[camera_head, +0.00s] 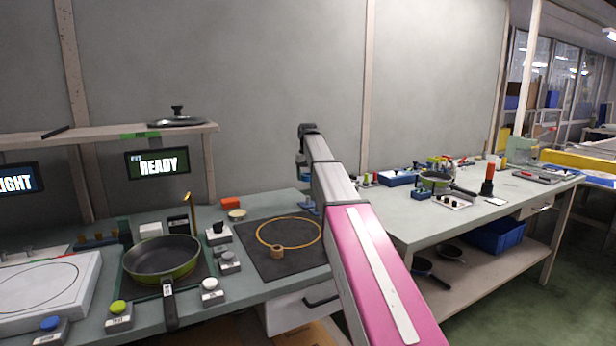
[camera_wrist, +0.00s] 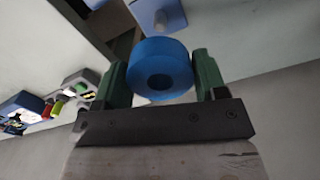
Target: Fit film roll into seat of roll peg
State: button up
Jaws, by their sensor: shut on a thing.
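The film roll (camera_wrist: 150,56) is a thick blue ring with a dark centre hole. In the wrist view it sits between the two green fingers of my gripper (camera_wrist: 162,66), which is shut on it. Just beyond it is a blue block (camera_wrist: 174,12) with a short pale pin, which looks like the roll peg; a gap shows between roll and block. In the head view my arm reaches over the left bench's far right corner, and a small blue item (camera_head: 309,205), likely the same peg, stands below its end. The gripper and roll are small and unclear there.
A dark mat (camera_head: 262,264) with an orange ring (camera_head: 270,247) and a small tan ring lies left of my arm. A green pan (camera_head: 160,262), button boxes and a shelf (camera_head: 100,139) are further left. A second, cluttered bench (camera_head: 420,225) stands to the right.

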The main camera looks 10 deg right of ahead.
jog(key=shift+f, duration=0.15)
jog(key=shift+f, duration=2.75)
jog(key=shift+f, duration=0.75)
jog(key=shift+f, duration=0.3)
